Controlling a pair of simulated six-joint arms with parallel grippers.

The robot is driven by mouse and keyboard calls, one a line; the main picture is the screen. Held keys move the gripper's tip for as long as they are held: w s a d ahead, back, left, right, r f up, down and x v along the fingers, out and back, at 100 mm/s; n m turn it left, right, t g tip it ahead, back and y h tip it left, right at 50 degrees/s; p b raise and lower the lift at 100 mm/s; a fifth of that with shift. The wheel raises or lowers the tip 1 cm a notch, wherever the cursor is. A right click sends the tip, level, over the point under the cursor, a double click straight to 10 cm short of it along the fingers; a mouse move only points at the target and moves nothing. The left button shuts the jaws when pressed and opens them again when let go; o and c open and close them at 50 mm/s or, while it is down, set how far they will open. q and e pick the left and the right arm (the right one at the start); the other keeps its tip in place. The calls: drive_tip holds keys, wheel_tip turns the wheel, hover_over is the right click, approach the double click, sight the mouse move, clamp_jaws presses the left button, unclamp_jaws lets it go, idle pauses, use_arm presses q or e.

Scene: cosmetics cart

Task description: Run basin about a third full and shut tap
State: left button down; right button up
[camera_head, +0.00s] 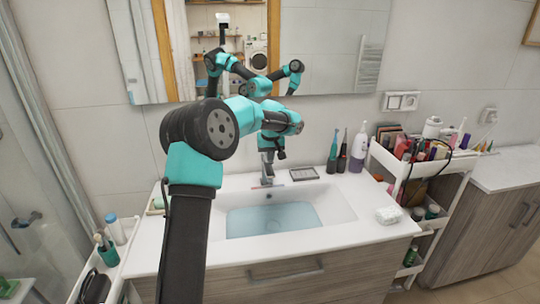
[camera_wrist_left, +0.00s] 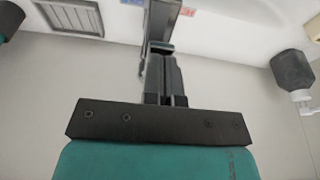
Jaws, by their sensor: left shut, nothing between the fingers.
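The white basin (camera_head: 335,204) has a pool of pale blue water (camera_head: 272,219) over its floor, below the rim. The grey metal tap (camera_head: 267,174) stands at the basin's back edge. I make out no stream falling from it. My left gripper (camera_head: 268,157) is just above and behind the tap, partly hidden by my arm. In the left wrist view its fingers (camera_wrist_left: 164,72) are shut and empty, with the tap (camera_wrist_left: 163,22) right at their tips; I cannot tell if they touch. Red and blue marks (camera_wrist_left: 187,12) lie beside the tap. My right gripper is out of view.
A dark grille-like dish (camera_head: 303,173) lies behind the basin, with toothbrushes (camera_head: 333,155) and a pump bottle (camera_head: 359,150) to its right. A white item (camera_head: 388,215) is on the right front corner. A loaded cart (camera_head: 408,168) stands at right. A mirror (camera_head: 335,45) hangs behind.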

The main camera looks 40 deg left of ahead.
use_arm(q)
drive_tip(key=shift+s+d+f, duration=0.1)
drive_tip(key=shift+f, duration=0.35)
drive_tip(key=r, duration=0.4)
drive_tip(key=shift+a+r, duration=0.2)
drive_tip(key=v, duration=1)
drive_tip(key=shift+d+r, duration=0.2)
